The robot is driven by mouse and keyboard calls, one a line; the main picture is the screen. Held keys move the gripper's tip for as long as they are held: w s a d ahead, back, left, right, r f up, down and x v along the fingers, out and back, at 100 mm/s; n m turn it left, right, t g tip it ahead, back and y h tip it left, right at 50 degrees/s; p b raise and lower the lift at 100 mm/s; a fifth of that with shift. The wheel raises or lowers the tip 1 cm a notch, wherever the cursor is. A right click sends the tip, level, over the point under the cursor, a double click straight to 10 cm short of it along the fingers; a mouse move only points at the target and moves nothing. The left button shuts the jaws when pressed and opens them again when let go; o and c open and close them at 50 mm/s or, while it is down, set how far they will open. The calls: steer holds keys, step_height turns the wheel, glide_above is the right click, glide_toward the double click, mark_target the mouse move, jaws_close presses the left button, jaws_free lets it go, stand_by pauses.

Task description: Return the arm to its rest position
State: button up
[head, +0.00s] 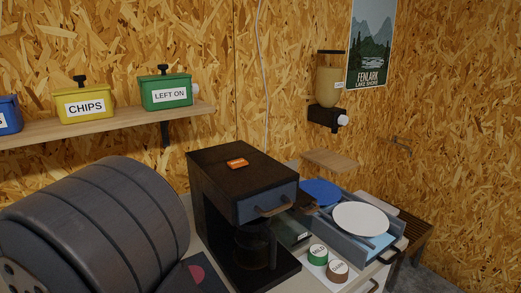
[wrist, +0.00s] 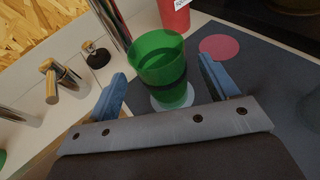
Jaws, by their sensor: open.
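My gripper (wrist: 162,68) shows in the wrist view with its two blue fingers spread wide apart. A green translucent cup (wrist: 158,58) stands upright between and beyond the fingers. Its base is over a pale round disc (wrist: 178,98) on a dark grey mat (wrist: 255,95). A gap shows between the cup and each finger, and nothing is held. My gripper does not show in the head view.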

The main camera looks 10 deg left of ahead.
steer(key=x, duration=0.4)
steer(key=shift+f, duration=0.1)
steer(key=shift+w+f, duration=0.1)
steer(key=shift+f, duration=0.1)
steer(key=shift+r, duration=0.2)
